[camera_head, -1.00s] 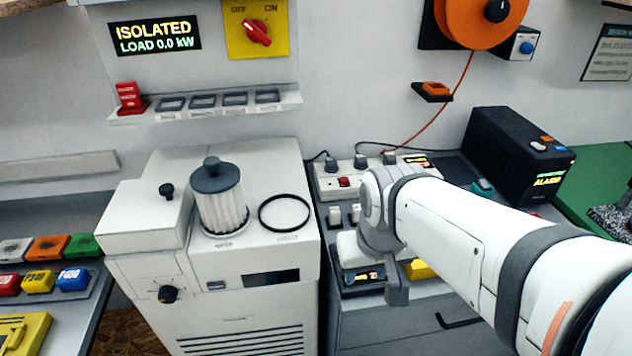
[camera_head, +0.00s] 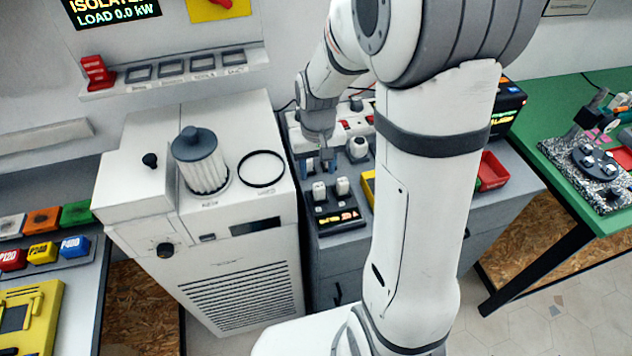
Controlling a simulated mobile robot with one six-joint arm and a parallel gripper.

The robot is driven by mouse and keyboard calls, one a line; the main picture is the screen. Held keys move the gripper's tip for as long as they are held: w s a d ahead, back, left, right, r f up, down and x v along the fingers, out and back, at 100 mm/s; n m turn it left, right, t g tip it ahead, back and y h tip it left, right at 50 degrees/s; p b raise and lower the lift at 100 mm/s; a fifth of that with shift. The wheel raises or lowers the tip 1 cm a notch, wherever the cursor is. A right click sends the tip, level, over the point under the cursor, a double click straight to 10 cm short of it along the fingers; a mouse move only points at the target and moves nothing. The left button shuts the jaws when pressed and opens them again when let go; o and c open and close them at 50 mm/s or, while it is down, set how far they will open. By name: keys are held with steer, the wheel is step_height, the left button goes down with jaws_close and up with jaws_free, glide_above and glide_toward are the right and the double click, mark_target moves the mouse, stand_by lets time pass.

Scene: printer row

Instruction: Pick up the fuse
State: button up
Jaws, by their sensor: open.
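My gripper (camera_head: 319,164) points down over the grey bench to the right of the white cabinet. Its jaws are open, and it is small in the view. Just in front of it stands a dark fuse holder or tester (camera_head: 330,212) with two upright white blocks (camera_head: 318,190) on top and a lit coloured display. I cannot tell for sure which piece is the fuse, or whether something sits between the fingertips. A white rounded part (camera_head: 357,148) stands just right of the gripper. My arm hides part of the bench on the right.
The white cabinet (camera_head: 250,285) with a pleated filter (camera_head: 203,165) and a black ring (camera_head: 261,168) stands left. A power strip (camera_head: 352,124) lies behind the gripper. A red bin (camera_head: 492,171) and a green table (camera_head: 570,190) are on the right.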

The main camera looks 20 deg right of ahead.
mark_target(319, 186)
steer(key=f, duration=0.3)
steer(key=s+f+p, duration=0.1)
steer(key=f, duration=0.1)
steer(key=shift+d+f, duration=0.1)
steer(key=shift+f, duration=0.65)
steer(key=c, duration=1.1)
